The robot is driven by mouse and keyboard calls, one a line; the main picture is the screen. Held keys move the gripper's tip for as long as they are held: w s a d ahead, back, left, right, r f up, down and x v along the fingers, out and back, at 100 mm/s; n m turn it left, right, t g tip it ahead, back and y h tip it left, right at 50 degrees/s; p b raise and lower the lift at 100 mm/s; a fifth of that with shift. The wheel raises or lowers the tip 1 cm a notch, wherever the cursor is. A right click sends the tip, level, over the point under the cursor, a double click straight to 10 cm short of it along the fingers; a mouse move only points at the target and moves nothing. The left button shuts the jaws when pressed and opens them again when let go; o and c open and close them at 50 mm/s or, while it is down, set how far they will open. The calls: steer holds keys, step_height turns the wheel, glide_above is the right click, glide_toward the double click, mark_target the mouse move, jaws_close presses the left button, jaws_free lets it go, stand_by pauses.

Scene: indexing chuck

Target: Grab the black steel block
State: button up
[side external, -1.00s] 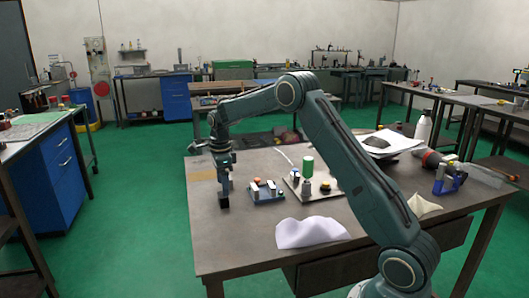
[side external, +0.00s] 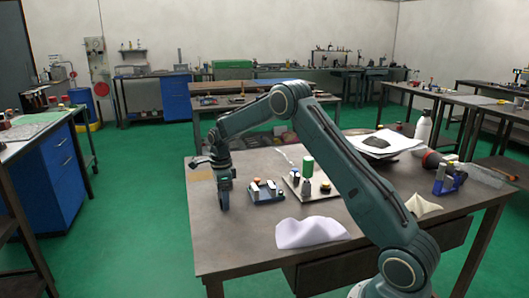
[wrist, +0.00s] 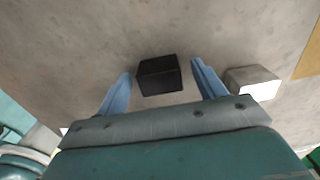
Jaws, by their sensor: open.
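The black steel block (wrist: 160,76) lies on the bare tabletop in the wrist view, just beyond and between the tips of my open fingers. My gripper (wrist: 163,78) has its two blue fingers spread, one to each side of the block, with a gap visible on both sides. In the side external view my gripper (side external: 225,200) points down at the table's left part, close to the surface. The block cannot be made out clearly there, since the gripper covers that spot.
A light block (wrist: 252,80) sits right of the right finger in the wrist view.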

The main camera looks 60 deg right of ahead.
steer(key=c, duration=1.4)
steer(key=shift+r, duration=0.15)
step_height(320, 180, up, 20)
steer(key=shift+f, duration=0.1)
stand_by(0.4)
